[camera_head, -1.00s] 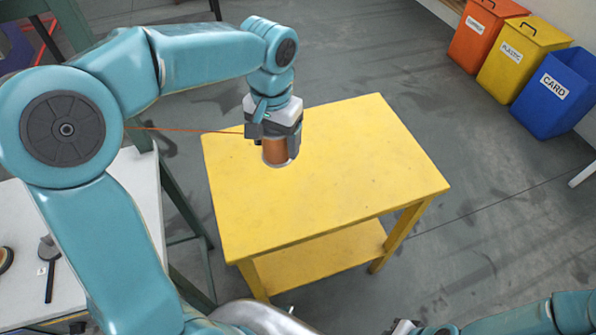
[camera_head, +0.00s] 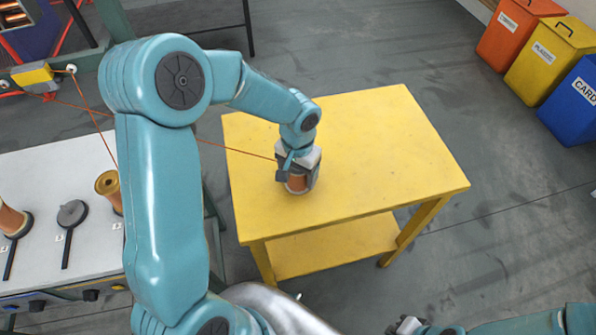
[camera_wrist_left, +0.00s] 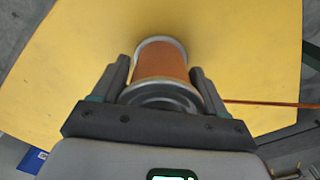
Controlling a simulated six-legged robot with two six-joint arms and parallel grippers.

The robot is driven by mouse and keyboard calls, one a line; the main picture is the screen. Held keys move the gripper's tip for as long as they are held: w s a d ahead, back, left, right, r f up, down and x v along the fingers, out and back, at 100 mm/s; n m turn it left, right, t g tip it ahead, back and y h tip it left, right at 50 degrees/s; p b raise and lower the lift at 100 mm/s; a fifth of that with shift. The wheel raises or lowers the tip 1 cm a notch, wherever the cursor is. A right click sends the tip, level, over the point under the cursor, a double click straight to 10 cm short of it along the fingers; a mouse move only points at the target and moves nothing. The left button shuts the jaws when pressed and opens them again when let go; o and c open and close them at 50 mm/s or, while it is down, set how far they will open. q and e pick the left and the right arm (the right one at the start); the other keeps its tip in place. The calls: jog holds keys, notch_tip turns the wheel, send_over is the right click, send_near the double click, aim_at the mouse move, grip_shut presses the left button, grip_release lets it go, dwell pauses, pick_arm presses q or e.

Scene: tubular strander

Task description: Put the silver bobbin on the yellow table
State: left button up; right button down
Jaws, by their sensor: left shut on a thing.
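The silver bobbin (camera_head: 297,186) is wound with copper-coloured wire and has silver-grey end flanges. It is upright over the left part of the yellow table (camera_head: 380,140); I cannot tell whether its base touches the top. My left gripper (camera_head: 298,178) points down and is shut on the bobbin. In the left wrist view the bobbin (camera_wrist_left: 160,65) sits between both fingers, with yellow tabletop behind it. My right gripper (camera_head: 405,326) is only partly in view at the bottom edge, and its jaws are unclear.
An orange wire (camera_head: 235,149) runs left from the bobbin behind my left arm. A white bench (camera_head: 95,245) at left holds a brass-coloured bobbin (camera_head: 108,186) and another copper-wound bobbin (camera_head: 10,222). Orange, yellow and blue bins (camera_head: 535,60) stand far right. Most of the tabletop is clear.

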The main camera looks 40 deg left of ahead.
pick_arm(q)
jog(key=shift+d+r, duration=0.1)
jog(key=o, duration=1.7)
notch_tip(320, 180, up, 12)
jog(key=shift+r, duration=0.1)
jog(key=shift+s, duration=0.1)
